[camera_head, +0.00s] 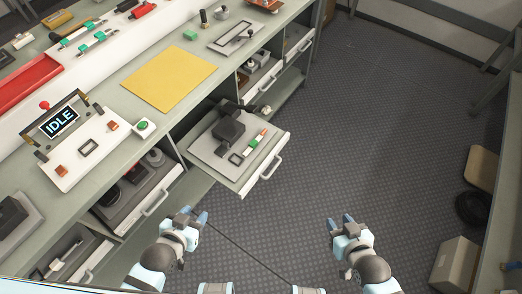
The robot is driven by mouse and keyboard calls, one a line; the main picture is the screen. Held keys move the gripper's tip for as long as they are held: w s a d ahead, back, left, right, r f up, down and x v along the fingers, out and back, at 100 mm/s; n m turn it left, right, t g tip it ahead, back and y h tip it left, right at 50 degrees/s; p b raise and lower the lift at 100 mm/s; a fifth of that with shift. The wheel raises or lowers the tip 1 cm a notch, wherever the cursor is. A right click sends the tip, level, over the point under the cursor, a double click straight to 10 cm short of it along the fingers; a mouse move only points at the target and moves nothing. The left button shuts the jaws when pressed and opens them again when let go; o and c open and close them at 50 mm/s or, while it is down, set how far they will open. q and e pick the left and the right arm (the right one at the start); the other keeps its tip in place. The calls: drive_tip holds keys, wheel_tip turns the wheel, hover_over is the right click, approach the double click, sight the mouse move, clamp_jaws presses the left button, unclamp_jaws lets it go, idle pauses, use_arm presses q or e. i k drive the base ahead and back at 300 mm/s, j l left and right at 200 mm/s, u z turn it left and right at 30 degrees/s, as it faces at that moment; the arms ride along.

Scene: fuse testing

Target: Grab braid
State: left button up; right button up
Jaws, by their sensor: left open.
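I cannot make out a braid for certain in the head view. An open drawer (264,178) holds a dark block-shaped device, a small frame and a short green, white and red strip (257,140). My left gripper (193,214) is open and empty, over the floor just in front of the bench and below the open drawer. My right gripper (341,221) looks open and empty, over bare floor to the right of the drawer. Both are apart from any object.
The bench top holds a test panel with an IDLE screen (60,122), a yellow mat (170,78) and a red tray (25,82). Other compartments (140,190) sit under the bench. A cardboard box (455,265) and a dark tyre-like ring (472,208) stand at right. The middle floor is clear.

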sight(253, 142)
drive_tip(key=i+l, duration=0.15)
drive_tip(key=l, duration=0.25)
drive_tip(key=i+l, duration=0.15)
drive_tip(key=l, duration=0.25)
drive_tip(key=l+u, duration=0.15)
drive_tip(key=u, duration=1.65)
drive_tip(key=l, duration=0.1)
